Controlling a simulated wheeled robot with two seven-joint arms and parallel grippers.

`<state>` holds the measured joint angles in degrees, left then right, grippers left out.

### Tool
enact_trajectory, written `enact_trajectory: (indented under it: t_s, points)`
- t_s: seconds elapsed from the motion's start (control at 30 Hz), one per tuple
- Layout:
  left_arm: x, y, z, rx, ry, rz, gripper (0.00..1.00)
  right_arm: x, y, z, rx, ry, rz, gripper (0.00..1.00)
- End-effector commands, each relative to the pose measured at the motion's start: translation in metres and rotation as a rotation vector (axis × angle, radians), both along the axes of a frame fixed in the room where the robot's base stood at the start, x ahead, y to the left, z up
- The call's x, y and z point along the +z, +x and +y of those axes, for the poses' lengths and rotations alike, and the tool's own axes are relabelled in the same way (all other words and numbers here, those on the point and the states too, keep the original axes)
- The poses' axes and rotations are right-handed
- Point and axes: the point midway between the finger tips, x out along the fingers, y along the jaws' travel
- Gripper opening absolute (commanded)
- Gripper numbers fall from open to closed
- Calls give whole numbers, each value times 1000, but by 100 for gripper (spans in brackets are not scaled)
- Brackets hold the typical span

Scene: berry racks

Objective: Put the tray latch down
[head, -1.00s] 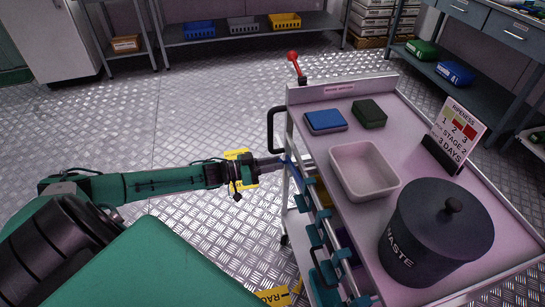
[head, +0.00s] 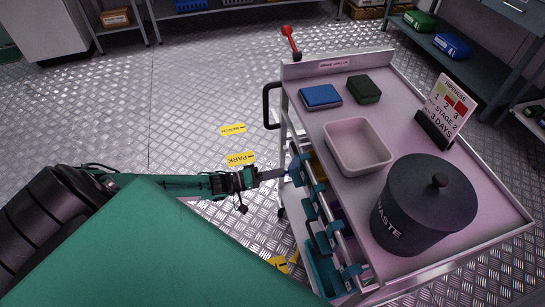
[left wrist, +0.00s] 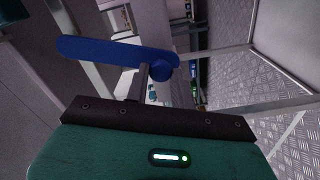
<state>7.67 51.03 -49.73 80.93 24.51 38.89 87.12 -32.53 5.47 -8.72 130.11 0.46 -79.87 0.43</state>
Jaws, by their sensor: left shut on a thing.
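The tray latch is a blue lever with a round pivot end, at the left side of the pink-topped cart (head: 330,88). It shows large in the left wrist view (left wrist: 110,51), lying nearly level across the picture. In the head view, a small blue part (head: 296,168) shows at the gripper's tip. My left gripper (head: 284,173) reaches in from the left and is shut on the latch; its fingers (left wrist: 138,82) meet the lever near the pivot end. Their exact contact is partly hidden. My right gripper is in neither view.
On the cart top are a blue box (head: 320,96), a green box (head: 364,89), an empty pink tray (head: 357,170), a ripeness sign (head: 446,108) and a dark waste bin (head: 423,208). Teal trays (head: 322,240) hang below. Yellow labels (head: 241,158) mark the open floor.

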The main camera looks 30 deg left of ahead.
Motion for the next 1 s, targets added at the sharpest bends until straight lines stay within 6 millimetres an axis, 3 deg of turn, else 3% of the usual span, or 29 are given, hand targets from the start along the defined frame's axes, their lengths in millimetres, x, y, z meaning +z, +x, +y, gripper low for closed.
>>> enact_trajectory:
  t_s: [0.5, 1.0]
  points:
    - [-10, -27, -31, -1, -253, 218, 0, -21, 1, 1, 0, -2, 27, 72]
    - [-11, -32, -37, 0, -301, 260, 0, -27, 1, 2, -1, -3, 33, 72]
